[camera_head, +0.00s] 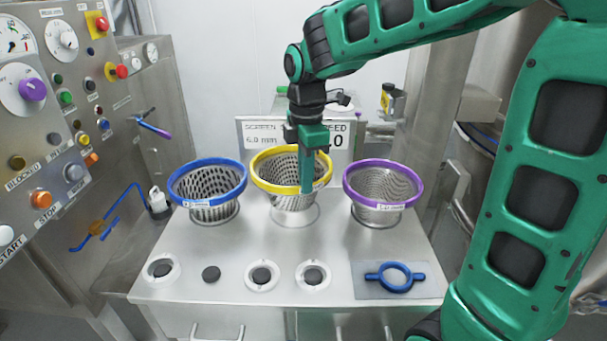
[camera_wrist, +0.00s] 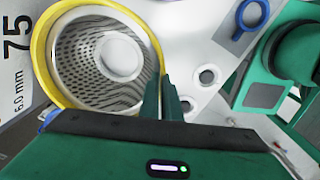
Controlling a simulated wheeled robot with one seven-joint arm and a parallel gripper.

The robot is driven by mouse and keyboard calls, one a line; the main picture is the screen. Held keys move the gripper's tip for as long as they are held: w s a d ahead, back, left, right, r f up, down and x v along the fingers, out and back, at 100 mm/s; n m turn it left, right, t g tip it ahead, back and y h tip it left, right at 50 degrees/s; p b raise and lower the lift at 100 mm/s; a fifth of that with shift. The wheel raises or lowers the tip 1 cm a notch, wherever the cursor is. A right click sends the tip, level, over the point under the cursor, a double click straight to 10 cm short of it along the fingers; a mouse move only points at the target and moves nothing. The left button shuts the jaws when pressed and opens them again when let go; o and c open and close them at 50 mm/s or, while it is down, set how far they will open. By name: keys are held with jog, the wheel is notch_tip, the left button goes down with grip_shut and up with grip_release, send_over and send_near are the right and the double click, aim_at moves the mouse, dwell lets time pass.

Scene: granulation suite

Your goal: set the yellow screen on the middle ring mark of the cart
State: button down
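The yellow screen (camera_head: 262,178), a perforated metal cone with a yellow rim, is upright between the other two screens over the cart (camera_head: 225,240). A pale ring mark (camera_head: 296,221) shows under its lower end. I cannot tell whether the screen touches the cart or hangs just above it. My gripper (camera_head: 307,188) points down at the screen's front right rim. In the wrist view, the yellow screen (camera_wrist: 72,55) shows its inside, and my gripper's fingers (camera_wrist: 162,98) are close together with the rim running between them. The fingertips are partly hidden.
A blue-rimmed screen (camera_head: 208,183) stands left and a purple-rimmed screen (camera_head: 383,189) right, both close by. A sign (camera_head: 262,135) stands behind. Several dark discs (camera_head: 262,275) and a blue two-handled ring (camera_head: 395,277) lie at the front. A control panel (camera_head: 60,110) flanks the left.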

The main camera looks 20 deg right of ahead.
jog(key=shift+d+f, duration=0.25)
jog(key=shift+f, duration=1.75)
jog(key=shift+s, duration=0.1)
jog(key=c, duration=1.9)
grip_release()
jog(key=shift+r, duration=0.1)
notch_tip(320, 180, up, 10)
jog(key=shift+r, duration=0.25)
jog(key=shift+d, duration=0.1)
